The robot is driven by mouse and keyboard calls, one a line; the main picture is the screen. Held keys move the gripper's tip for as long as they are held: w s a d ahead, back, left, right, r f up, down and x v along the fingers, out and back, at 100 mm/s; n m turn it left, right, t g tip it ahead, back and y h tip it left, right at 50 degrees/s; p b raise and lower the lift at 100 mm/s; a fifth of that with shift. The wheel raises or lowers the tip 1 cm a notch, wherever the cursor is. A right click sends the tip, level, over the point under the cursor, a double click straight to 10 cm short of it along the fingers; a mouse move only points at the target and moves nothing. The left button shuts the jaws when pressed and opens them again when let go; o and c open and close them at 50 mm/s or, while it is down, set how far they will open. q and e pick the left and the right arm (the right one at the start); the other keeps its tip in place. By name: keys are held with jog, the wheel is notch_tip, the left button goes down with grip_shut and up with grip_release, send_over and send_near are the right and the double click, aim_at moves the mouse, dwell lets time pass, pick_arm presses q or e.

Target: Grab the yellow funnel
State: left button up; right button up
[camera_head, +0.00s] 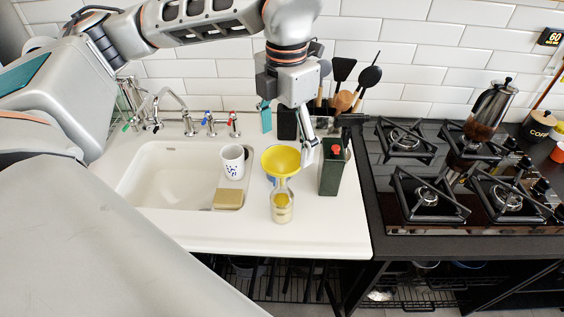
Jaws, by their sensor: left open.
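The yellow funnel (281,160) sits upright in the mouth of a clear glass bottle (282,207) on the white counter, right of the sink. My left gripper (307,148) points down just behind and to the right of the funnel's rim. It is open and holds nothing. One finger shows beside the rim, and the other is partly hidden. I cannot tell whether a finger touches the funnel. My right gripper is not in view.
A dark green oil can (331,172) with a red cap stands close right of the gripper. A white patterned cup (233,161) and a sponge (228,199) are at the sink (150,197). Utensils (345,100) stand behind. The gas hob (440,205) is to the right. The front counter is clear.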

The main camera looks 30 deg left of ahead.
aim_at(283, 173)
pick_arm(q)
notch_tip(283, 173, down, 6)
jog(key=shift+a+r, duration=0.15)
jog(key=c, duration=1.1)
jog(key=shift+r, duration=0.1)
